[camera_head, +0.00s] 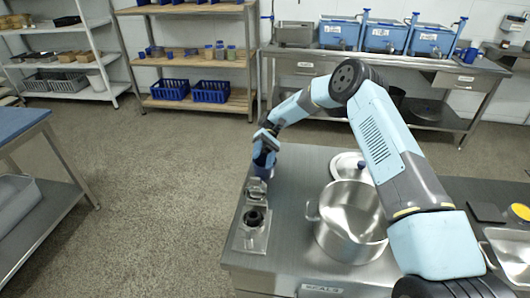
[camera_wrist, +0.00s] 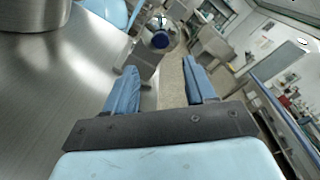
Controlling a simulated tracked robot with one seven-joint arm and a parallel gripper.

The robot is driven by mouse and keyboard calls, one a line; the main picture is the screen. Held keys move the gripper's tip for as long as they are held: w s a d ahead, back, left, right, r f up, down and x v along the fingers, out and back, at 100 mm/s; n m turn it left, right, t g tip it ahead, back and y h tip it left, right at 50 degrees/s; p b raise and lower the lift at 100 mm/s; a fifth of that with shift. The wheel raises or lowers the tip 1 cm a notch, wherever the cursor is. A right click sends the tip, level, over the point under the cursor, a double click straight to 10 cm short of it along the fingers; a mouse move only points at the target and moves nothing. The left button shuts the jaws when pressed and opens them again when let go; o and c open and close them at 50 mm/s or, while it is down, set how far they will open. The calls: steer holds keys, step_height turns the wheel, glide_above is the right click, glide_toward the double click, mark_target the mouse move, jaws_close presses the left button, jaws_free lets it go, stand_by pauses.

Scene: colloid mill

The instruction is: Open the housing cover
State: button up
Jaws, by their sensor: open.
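The colloid mill (camera_head: 254,228) is a small steel machine at the left edge of the steel table, with a dark round opening or part on top. A steel piece (camera_head: 257,187), which may be the housing cover, stands just behind it. My gripper (camera_head: 264,165) is at the table's left edge, over or just behind that piece; contact cannot be told. In the wrist view my gripper (camera_wrist: 160,88) has its two blue fingers apart with nothing held between them.
A large steel pot (camera_head: 350,225) stands right of the mill, with a lid (camera_head: 349,165) behind it. A steel pan (camera_head: 512,252) is at the far right. Blue tubs (camera_head: 385,38) stand on the back bench. The floor left of the table is clear.

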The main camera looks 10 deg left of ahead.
steer(key=shift+w+f, duration=0.1)
steer(key=shift+w, duration=0.15)
steer(key=shift+w+r, duration=0.15)
steer(key=shift+w, duration=0.45)
steer(key=shift+w+r, duration=0.15)
steer(key=shift+w, duration=0.4)
